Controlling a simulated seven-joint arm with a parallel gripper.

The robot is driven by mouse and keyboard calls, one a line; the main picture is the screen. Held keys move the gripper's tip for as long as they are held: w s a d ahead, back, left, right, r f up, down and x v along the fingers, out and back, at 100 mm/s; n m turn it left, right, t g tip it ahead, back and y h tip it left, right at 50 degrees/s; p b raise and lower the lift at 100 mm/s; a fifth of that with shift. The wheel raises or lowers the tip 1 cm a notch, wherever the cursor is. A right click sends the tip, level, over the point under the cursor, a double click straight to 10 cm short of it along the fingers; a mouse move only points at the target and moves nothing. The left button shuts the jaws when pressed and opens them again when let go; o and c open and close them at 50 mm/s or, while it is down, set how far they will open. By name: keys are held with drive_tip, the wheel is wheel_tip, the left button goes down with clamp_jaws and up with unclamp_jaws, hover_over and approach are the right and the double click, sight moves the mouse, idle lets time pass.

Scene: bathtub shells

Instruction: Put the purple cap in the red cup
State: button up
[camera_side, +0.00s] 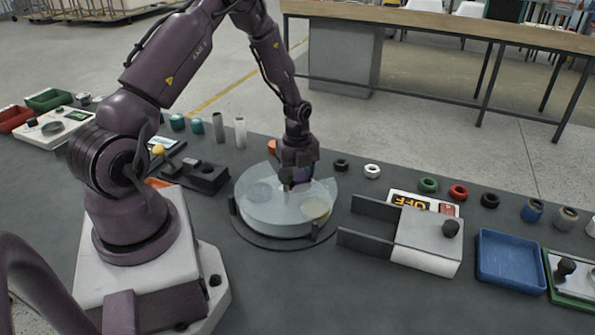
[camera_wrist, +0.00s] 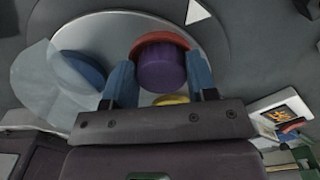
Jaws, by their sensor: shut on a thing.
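The purple cap (camera_wrist: 161,68) is between the two blue fingers of my gripper (camera_wrist: 160,75) in the wrist view, and the gripper is shut on it. The red cup (camera_wrist: 150,41) shows as a red rim just beyond the cap and partly behind it. Whether the cap is inside the cup or above it, I cannot tell. In the side view my gripper (camera_side: 300,182) points down at the round turntable (camera_side: 278,218), inside the gap of its clear cover; the arm hides the cap and the red cup there.
A blue cup (camera_wrist: 82,70) lies under the clear cover (camera_wrist: 45,85), and a yellow cup (camera_wrist: 172,100) is near the right finger. A grey slotted box (camera_side: 428,240) and a blue tray (camera_side: 510,262) stand to the right. A dark block (camera_side: 205,178) is on the left.

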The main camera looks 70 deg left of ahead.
sight(298, 174)
drive_tip(key=shift+f, duration=0.55)
drive_tip(key=o, duration=0.8)
drive_tip(key=shift+a, duration=0.1)
drive_tip(key=shift+o, duration=0.5)
wheel_tip(298, 174, up, 13)
drive_tip(key=s+d+r+n+t+y, duration=0.1)
drive_tip(key=s+d+r+n+t, duration=0.25)
drive_tip(key=d+r+n, duration=0.85)
drive_tip(key=s+d+r+n+t+h, duration=0.1)
drive_tip(key=s+d+r+n+t, duration=0.1)
drive_tip(key=s+d+r+n, duration=0.4)
drive_tip(key=shift+s+d+r, duration=1.15)
drive_tip(key=shift+s+d, duration=0.35)
drive_tip(key=shift+s, duration=1.15)
